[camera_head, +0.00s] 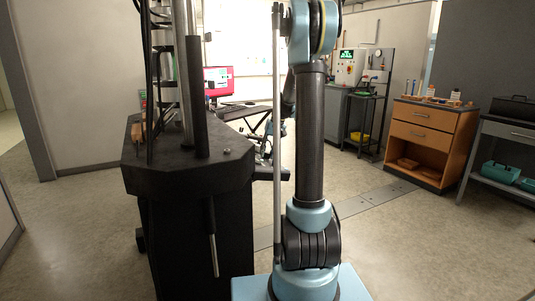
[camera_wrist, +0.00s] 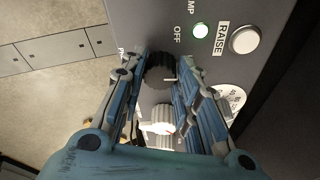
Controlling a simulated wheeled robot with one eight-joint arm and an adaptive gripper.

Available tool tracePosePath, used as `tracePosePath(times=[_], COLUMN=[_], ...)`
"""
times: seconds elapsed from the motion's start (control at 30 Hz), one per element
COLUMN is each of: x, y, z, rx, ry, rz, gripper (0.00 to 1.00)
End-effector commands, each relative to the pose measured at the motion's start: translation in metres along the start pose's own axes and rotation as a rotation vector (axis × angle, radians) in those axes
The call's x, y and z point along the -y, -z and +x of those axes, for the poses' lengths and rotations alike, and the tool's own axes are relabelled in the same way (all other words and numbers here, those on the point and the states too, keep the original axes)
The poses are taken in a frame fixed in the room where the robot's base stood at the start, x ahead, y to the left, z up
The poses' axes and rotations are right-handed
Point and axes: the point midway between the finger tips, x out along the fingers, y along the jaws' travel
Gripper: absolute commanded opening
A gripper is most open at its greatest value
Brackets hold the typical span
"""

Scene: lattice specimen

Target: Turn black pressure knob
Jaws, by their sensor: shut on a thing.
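The black knob (camera_wrist: 158,72) sits on a grey control panel (camera_wrist: 165,28) in the wrist view, with ribbed sides and a light pointer line. My gripper (camera_wrist: 163,64) has its two blue-grey fingers on either side of the knob. It is shut on the knob, with the fingertips at the panel face. The label by the left finger is partly hidden. In the head view my gripper and the black knob cannot be made out.
A pale knob (camera_wrist: 160,117) lies close below the black one, between my fingers. A round white RAISE button (camera_wrist: 244,40), a lit green lamp (camera_wrist: 200,30) and a dial gauge (camera_wrist: 234,101) are nearby. A black-topped machine (camera_head: 187,178) stands left of my arm in the head view.

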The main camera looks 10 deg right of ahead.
Motion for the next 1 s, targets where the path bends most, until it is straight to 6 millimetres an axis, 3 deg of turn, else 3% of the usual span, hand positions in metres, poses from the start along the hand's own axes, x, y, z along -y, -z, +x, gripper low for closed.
tracePosePath(times=[0.37, 0.4, 0.47, 0.83, 1.0], x=[0.001, 0.001, 0.001, 0.000, 0.000], y=[0.002, 0.002, 0.002, 0.001, 0.001], z=[0.000, 0.000, 0.000, -0.002, -0.018], rx=[-0.004, -0.003, -0.003, -0.001, -0.001], ry=[0.002, 0.002, 0.002, 0.001, 0.001], rz=[-0.004, -0.004, -0.003, -0.003, -0.002], gripper=[0.05, 0.38, 0.49, 0.49, 0.49])
